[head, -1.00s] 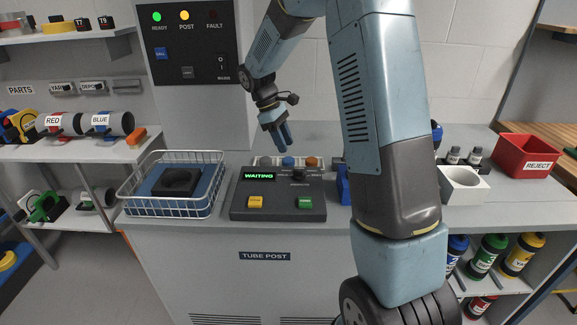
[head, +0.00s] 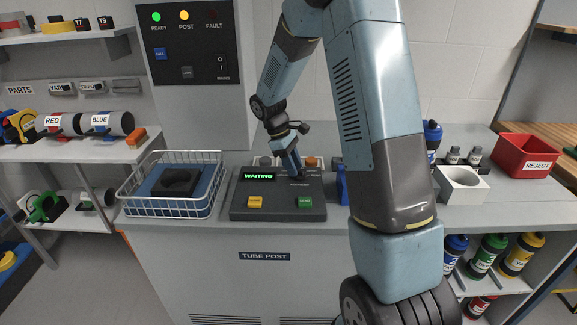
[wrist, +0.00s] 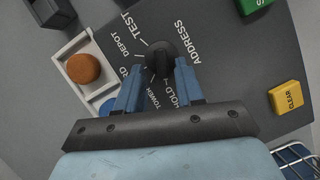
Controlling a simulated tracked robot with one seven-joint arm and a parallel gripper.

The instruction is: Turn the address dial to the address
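The address dial is a black knob (wrist: 161,55) on the dark control panel (head: 277,213), ringed by white words, among them TEST, DEPOT, TOWER and HOLD, with ADDRESS beside it. My gripper (wrist: 158,66) is over the panel, its two blue fingers on either side of the knob with small gaps visible. I cannot tell whether they touch it. Which word the knob points at is unclear. In the head view my gripper (head: 295,170) points down at the panel's upper right and hides the dial. The green display (head: 258,176) reads WAITING.
The panel has a yellow button (head: 255,202) and a green button (head: 305,202). A wire basket (head: 140,207) stands left of it. A blue object (head: 342,185) is close on its right, with a white holder (head: 462,190) and red REJECT bin (head: 527,156) farther right.

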